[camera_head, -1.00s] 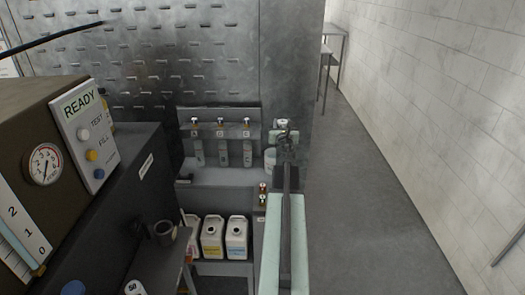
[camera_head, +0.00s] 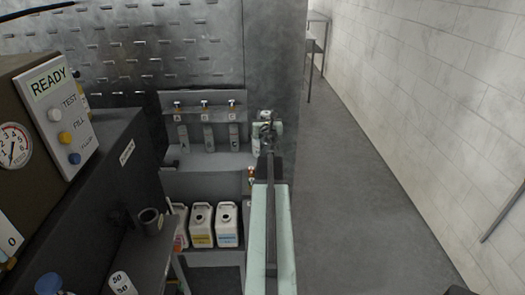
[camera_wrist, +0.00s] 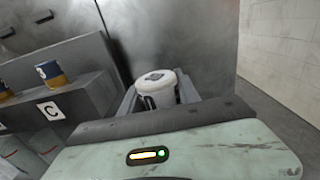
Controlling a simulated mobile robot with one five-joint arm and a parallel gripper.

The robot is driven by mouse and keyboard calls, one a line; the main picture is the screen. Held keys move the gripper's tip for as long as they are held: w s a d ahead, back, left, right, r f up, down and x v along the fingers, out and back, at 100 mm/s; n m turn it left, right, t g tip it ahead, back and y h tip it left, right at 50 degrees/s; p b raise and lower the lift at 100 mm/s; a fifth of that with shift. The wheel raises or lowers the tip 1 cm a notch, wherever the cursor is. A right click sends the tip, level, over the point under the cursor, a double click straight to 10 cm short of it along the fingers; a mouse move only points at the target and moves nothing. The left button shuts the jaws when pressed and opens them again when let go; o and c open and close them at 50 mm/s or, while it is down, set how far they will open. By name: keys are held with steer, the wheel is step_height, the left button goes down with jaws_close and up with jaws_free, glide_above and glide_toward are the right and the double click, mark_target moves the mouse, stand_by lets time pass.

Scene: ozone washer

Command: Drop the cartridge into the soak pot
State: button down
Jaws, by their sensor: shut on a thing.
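My gripper (camera_head: 267,122) is at the far end of my extended arm, in front of the metal wall and right of the lettered rack. In the wrist view, its grey fingers stand on both sides of a white, round-topped cylinder, which looks like the cartridge (camera_wrist: 155,80). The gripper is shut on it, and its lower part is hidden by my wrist. A dark, open-topped round cup (camera_head: 150,222), which may be the soak pot, stands on the bench at lower left in the head view, well apart from my gripper. Its inside is dark.
The lettered rack (camera_head: 203,103) holds several capped items; the wrist view shows its C label (camera_wrist: 51,110). White jugs (camera_head: 201,225) stand on the lower shelf. The machine with the READY panel (camera_head: 62,115) is at left. Open floor (camera_head: 340,190) lies right of my arm.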

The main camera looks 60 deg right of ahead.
steer(key=c, duration=0.8)
jaws_free()
steer(key=v, duration=0.7)
steer(key=shift+s+a, duration=0.25)
steer(key=shift+a, duration=0.05)
